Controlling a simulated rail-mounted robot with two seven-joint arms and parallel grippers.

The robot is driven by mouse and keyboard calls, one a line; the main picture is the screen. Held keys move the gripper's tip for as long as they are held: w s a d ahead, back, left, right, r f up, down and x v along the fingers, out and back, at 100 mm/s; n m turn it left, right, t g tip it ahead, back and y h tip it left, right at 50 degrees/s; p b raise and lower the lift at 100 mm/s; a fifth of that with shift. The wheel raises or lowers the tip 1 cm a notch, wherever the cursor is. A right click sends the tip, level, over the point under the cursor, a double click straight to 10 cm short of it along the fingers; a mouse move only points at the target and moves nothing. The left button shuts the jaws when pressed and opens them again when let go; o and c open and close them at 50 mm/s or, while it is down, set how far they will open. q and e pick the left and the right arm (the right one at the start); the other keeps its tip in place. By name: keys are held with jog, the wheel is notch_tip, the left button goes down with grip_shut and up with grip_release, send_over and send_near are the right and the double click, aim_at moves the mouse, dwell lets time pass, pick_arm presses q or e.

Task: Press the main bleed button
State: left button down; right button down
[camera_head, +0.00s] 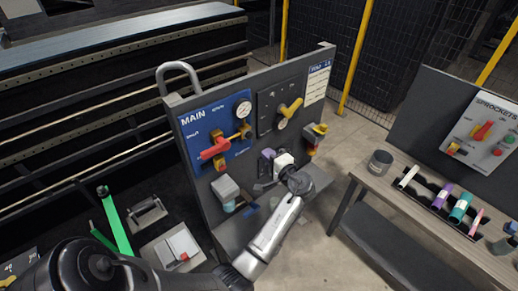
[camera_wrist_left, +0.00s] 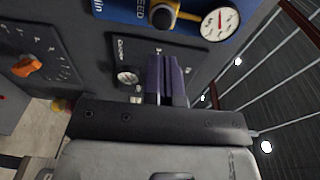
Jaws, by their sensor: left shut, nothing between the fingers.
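The main panel (camera_head: 215,130) is a blue plate on a grey upright board, with a red lever (camera_head: 214,149) and a round gauge (camera_head: 243,109). Its corner also shows in the left wrist view, with the gauge (camera_wrist_left: 220,25) and part of a label ending in "EED". My left gripper (camera_head: 266,160) is shut and empty, to the lower right of the blue plate and close to the board. Its dark purple fingers (camera_wrist_left: 165,80) lie together before a dark plate with a round pale button-like part (camera_wrist_left: 128,76). I cannot tell whether they touch anything. My right gripper is out of view.
A grey box (camera_head: 225,187) sits below the blue plate. A bench (camera_head: 400,205) with a can and coloured cylinders stands at right.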

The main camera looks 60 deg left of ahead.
pick_arm(q)
jog(key=shift+w+d+r+b, duration=0.1)
jog(key=shift+d+b, duration=0.3)
jog(key=shift+d, duration=1.75)
